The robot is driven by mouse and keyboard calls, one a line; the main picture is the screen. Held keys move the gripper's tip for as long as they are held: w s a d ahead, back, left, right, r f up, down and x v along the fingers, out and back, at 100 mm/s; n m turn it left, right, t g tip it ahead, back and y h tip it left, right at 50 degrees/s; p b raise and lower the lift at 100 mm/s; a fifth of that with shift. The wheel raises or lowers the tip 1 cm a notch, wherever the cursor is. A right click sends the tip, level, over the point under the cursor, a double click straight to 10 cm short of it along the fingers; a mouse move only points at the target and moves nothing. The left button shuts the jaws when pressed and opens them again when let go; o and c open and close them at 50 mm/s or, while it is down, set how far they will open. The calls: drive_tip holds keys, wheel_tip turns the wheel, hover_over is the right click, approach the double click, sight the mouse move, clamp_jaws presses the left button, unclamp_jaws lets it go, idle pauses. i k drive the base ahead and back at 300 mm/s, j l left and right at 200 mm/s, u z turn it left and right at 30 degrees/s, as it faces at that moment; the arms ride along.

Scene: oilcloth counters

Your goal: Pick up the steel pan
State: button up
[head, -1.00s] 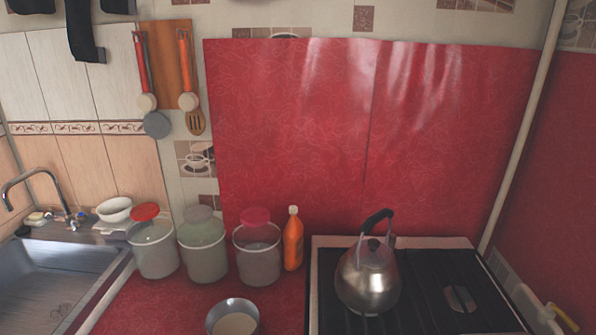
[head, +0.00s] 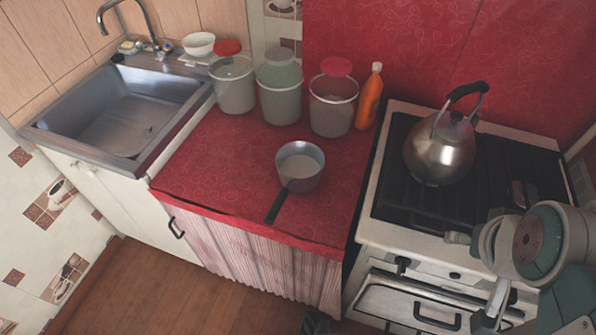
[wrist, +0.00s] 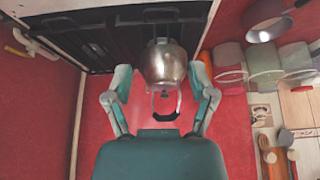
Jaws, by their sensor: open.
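The steel pan (head: 301,168) sits on the red countertop between the sink and the stove. Its dark handle points toward the counter's front edge. The kettle appears between the fingers in that picture, but nothing shows as gripped. The pan is off to the right of the fingers there. In the head view, part of my arm shows at the lower right, over the stove's front.
A steel kettle (head: 440,146) stands on the stove (head: 374,212), right of the pan. Several lidded canisters, including a grey one (head: 233,90), and an orange bottle (head: 370,97) line the counter's back. The sink (head: 60,112) is at left. Counter left of the pan is clear.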

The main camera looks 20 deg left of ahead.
sight(300, 165)
drive_tip(key=j, duration=1.75)
